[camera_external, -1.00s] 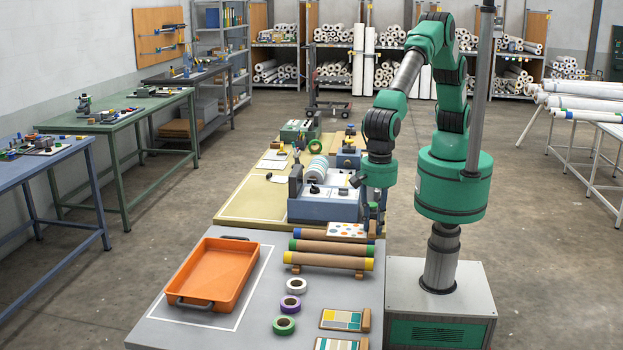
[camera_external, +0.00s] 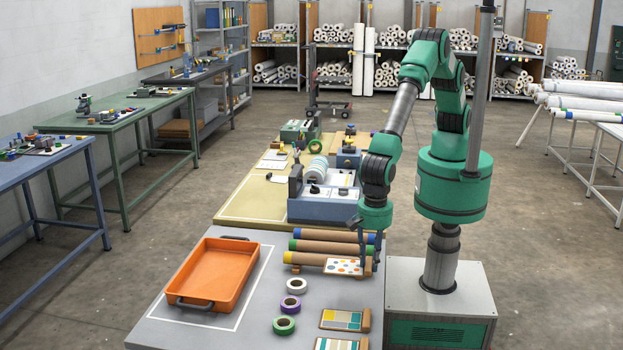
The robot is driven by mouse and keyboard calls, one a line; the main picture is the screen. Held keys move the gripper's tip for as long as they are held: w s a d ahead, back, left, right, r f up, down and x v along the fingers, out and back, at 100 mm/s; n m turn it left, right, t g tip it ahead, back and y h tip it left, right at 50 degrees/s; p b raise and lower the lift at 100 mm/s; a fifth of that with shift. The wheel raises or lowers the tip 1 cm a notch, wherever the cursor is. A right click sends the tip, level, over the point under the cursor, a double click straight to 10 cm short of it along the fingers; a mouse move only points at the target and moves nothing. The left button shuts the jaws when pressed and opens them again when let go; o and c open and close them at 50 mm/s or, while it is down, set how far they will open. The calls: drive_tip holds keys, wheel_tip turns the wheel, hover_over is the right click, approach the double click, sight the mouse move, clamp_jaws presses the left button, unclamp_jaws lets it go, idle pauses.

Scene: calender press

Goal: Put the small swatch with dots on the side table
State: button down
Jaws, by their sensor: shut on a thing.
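The small swatch with dots (camera_external: 343,266) is a white card with orange and blue dots and a brown end strip. My gripper (camera_external: 368,263) is shut on its right end. The swatch appears in front of the nearest cardboard roll, over the grey table (camera_external: 330,297). Whether it touches the roll is unclear. The grey table stands at the front, at the end of the yellow work table (camera_external: 246,204). The frames do not show for sure which one is the side table.
An orange tray (camera_external: 213,272) sits in a white outline on the grey table. Several tape rolls (camera_external: 291,304) and colour swatches (camera_external: 343,319) lie toward the front. Cardboard rolls (camera_external: 320,247) lie behind the held swatch. A blue-grey press (camera_external: 322,208) stands beyond.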

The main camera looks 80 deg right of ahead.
hover_over(368, 296)
drive_tip(key=shift+a+f+b, duration=0.1)
drive_tip(key=shift+f+b, duration=0.2)
drive_tip(key=shift+f, duration=2.8)
drive_tip(key=shift+f, duration=0.1)
drive_tip(key=shift+f, duration=1.8)
drive_tip(key=shift+f+b, duration=0.15)
drive_tip(key=shift+b, duration=0.15)
drive_tip(key=c, duration=1.4)
unclamp_jaws()
drive_tip(key=shift+c, duration=0.2)
wheel_tip(368, 296, up, 12)
drive_tip(key=shift+s+r+p, duration=0.1)
drive_tip(key=shift+r+p, duration=0.05)
drive_tip(key=shift+p, duration=0.55)
